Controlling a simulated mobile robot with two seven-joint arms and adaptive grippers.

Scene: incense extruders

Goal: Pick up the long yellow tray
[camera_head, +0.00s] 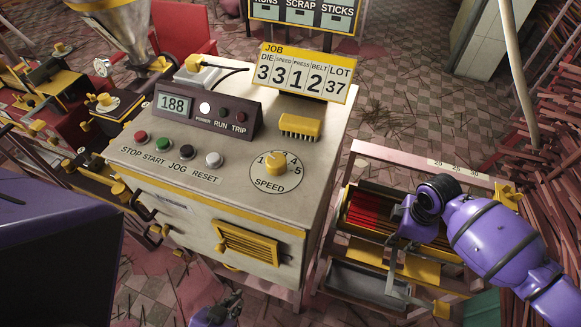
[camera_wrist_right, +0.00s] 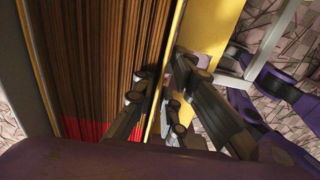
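The long yellow tray (camera_head: 366,231) is in the rack at the right of the head view, filled with dark sticks with red ends. In the right wrist view its yellow side wall (camera_wrist_right: 171,40) runs up the middle, with the brown sticks to its left. My right gripper (camera_wrist_right: 161,85) is open, its fingers on either side of this wall near the red ends. I cannot tell whether they touch it. In the head view my right wrist covers part of the tray. My left gripper (camera_head: 218,312) shows only partly at the bottom edge, so its opening is unclear.
A machine cabinet (camera_head: 290,215) with buttons and a speed dial stands left of the rack (camera_head: 400,157). A yellow panel (camera_head: 410,266) and a grey metal tray (camera_head: 360,283) lie on the near side below the long tray. Stick bundles (camera_head: 555,150) pile up at the far right.

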